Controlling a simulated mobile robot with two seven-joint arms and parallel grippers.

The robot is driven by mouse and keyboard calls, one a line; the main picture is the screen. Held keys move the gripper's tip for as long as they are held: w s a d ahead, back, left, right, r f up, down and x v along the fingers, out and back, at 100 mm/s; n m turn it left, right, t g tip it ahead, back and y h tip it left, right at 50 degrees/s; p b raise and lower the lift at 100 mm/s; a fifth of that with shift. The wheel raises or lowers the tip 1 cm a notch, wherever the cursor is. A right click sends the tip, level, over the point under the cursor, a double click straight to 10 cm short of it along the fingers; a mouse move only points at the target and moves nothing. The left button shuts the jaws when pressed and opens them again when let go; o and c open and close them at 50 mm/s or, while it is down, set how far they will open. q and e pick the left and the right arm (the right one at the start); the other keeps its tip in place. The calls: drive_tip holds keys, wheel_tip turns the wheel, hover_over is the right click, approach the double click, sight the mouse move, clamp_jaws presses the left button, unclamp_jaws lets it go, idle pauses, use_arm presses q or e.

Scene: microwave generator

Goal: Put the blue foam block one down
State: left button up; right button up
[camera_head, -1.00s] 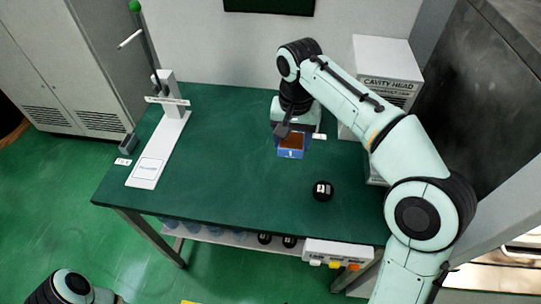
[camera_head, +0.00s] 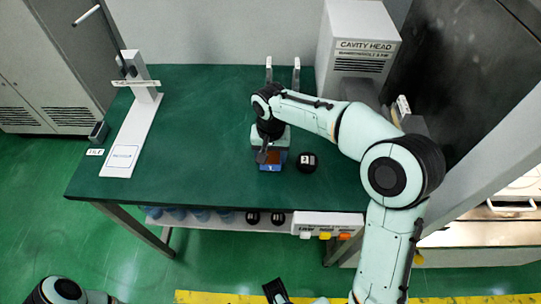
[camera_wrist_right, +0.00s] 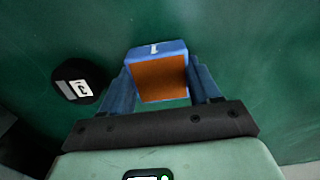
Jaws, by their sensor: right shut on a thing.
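The blue foam block (camera_head: 276,166), with an orange-brown face and a white mark on its side, is over the front middle of the green table (camera_head: 190,150). My right gripper (camera_head: 271,158) is shut on it. In the right wrist view the block (camera_wrist_right: 158,75) sits between the two fingers of the right gripper (camera_wrist_right: 160,85). I cannot tell whether its underside touches the table.
A black round object (camera_head: 307,162) with a white label stands just right of the block. A white stand (camera_head: 132,135) is at the table's left. The cavity head box (camera_head: 358,50) and two light uprights (camera_head: 296,75) are behind. The table's left middle is clear.

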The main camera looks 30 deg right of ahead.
sight(271, 157)
drive_tip(key=shift+f, duration=0.2)
drive_tip(key=o, duration=1)
wheel_tip(271, 157, up, 12)
drive_tip(key=p, duration=0.2)
drive_tip(key=shift+r, duration=0.15)
